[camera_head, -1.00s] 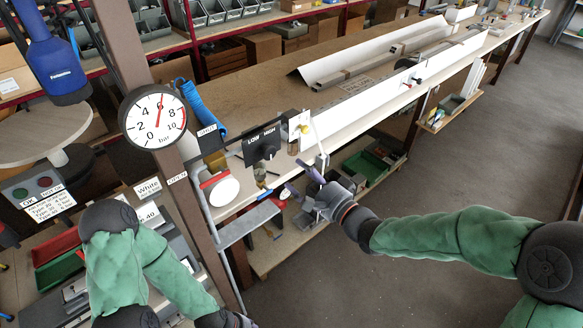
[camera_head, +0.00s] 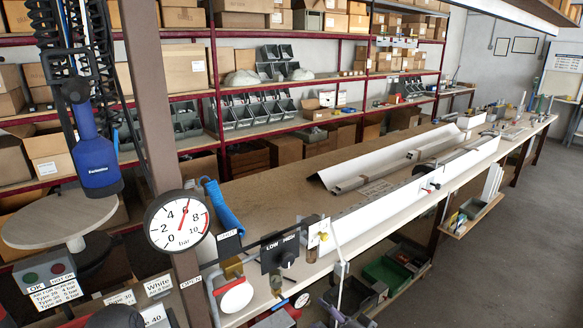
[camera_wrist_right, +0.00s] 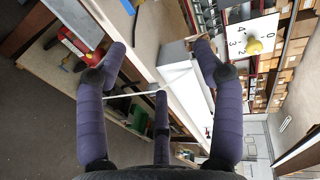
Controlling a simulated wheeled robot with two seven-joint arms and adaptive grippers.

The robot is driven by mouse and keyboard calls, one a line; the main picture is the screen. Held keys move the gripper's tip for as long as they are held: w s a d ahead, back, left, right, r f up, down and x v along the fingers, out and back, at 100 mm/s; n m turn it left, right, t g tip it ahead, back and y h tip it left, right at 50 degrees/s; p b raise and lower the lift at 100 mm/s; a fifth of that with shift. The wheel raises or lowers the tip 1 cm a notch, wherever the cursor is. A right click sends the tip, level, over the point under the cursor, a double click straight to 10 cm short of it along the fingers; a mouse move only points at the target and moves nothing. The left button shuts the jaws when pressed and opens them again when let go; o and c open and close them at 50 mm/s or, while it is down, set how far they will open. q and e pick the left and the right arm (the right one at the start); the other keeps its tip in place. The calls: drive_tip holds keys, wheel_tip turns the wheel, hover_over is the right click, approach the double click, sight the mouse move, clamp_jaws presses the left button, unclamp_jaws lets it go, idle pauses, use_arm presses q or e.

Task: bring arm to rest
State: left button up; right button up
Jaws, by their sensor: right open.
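My right gripper (camera_head: 336,313) shows only as a small part at the bottom edge of the head view, below the work table. A dark rounded part of my left arm (camera_head: 115,317) shows at the bottom left of the head view. My left gripper is out of the picture.
A long work table (camera_head: 270,190) holds white profiles (camera_head: 390,205). A LOW/HIGH switch box (camera_head: 280,252) and a pressure gauge (camera_head: 177,221) stand near its front end. A brown post (camera_head: 150,100) rises at the left. The floor (camera_head: 490,255) at the right is clear.

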drive_tip(key=s+d+f+n+g+h+b, duration=0.1)
drive_tip(key=s+f+n+g+h, duration=0.2)
drive_tip(key=f, duration=0.9)
drive_tip(key=s+f+g+b, duration=0.1)
drive_tip(key=s+f+g, duration=0.3)
drive_tip(key=f, duration=0.9)
drive_tip(key=s+f+n+g+h+b, duration=0.1)
drive_tip(key=s+f+n+g, duration=0.4)
drive_tip(key=s+f, duration=0.8)
drive_tip(key=s+a, duration=0.1)
drive_tip(key=s, duration=0.3)
drive_tip(key=shift+s+f+g, duration=0.15)
drive_tip(key=shift+f+g, duration=0.2)
drive_tip(key=shift+g, duration=0.05)
drive_tip(key=shift+d, duration=0.1)
